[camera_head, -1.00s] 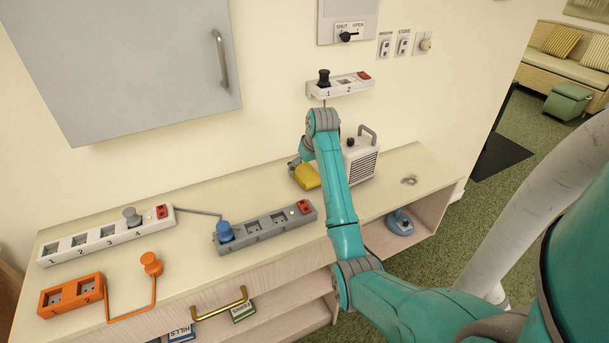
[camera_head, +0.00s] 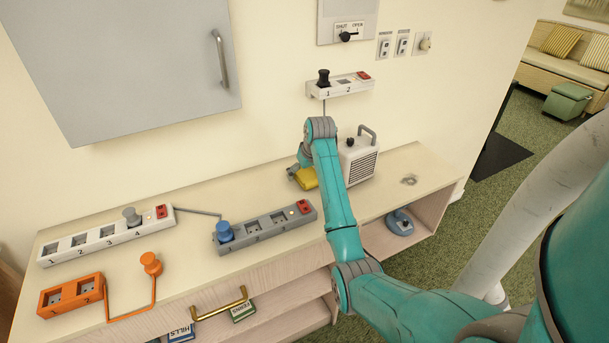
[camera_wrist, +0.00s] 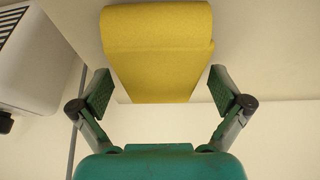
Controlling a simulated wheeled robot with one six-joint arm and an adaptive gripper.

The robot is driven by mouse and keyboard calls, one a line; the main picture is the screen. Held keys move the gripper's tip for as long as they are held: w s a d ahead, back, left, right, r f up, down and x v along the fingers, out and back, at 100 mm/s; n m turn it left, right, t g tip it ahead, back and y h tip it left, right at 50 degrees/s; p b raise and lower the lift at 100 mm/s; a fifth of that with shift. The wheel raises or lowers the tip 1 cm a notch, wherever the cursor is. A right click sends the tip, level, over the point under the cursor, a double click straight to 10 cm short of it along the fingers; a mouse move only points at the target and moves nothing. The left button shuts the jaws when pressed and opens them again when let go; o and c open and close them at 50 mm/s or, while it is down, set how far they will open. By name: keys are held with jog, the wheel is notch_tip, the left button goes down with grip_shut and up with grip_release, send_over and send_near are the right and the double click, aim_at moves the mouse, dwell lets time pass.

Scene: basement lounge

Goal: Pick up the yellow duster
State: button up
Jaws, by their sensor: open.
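The yellow duster (camera_head: 308,179) is a folded cloth lying on the pale shelf top (camera_head: 205,193), left of the white heater. My arm partly covers it in the head view. In the wrist view the yellow duster (camera_wrist: 160,55) fills the upper middle, with its near end reaching between my fingertips. My gripper (camera_wrist: 159,92) is open, one pad on each side of the cloth with a gap on both sides. In the head view my gripper (camera_head: 293,172) is mostly hidden behind my own wrist, close by the duster.
The white heater (camera_head: 360,160) stands close on the right of the duster. A grey power strip (camera_head: 265,228) with a blue plug lies in front. A white strip (camera_head: 106,236) and an orange strip (camera_head: 71,295) lie to the left. A strip (camera_head: 341,86) is mounted on the wall behind.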

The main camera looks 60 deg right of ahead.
jog(key=shift+f, duration=0.1)
jog(key=shift+c, duration=0.3)
jog(key=c, duration=1.2)
jog(key=shift+o, duration=0.2)
notch_tip(320, 180, up, 11)
jog(key=shift+f, duration=0.2)
